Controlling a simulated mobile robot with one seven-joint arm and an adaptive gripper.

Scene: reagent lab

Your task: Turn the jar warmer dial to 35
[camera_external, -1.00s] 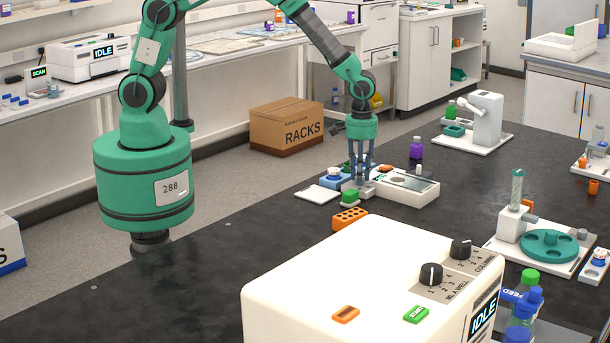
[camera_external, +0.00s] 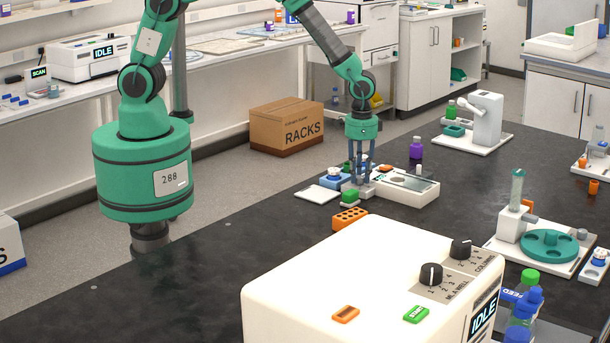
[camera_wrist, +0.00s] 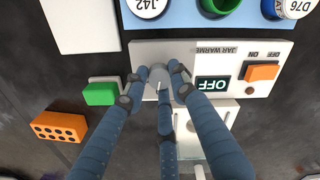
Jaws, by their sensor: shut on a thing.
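The jar warmer (camera_wrist: 205,62) is a pale panel with an upside-down JAR WARMER label in the wrist view. Its dark display (camera_wrist: 212,84) reads OFF. An orange switch (camera_wrist: 262,72) sits at its right, near ON and OFF marks. The grey dial (camera_wrist: 158,74) is at the panel's left part. My gripper (camera_wrist: 160,88) has its three blue fingers closed around the dial. The fingers hide most of the dial's edge, and I cannot read its setting or scale. In the external view my gripper (camera_external: 361,178) points straight down at the bench devices, and the dial is hidden.
A blue tray (camera_wrist: 190,38) with jars borders the panel. A green block (camera_wrist: 100,93) and an orange rack (camera_wrist: 60,126) lie to its left. A purple bottle (camera_external: 416,148) stands behind. A large white machine (camera_external: 330,270) fills the foreground. The dark bench left of it is clear.

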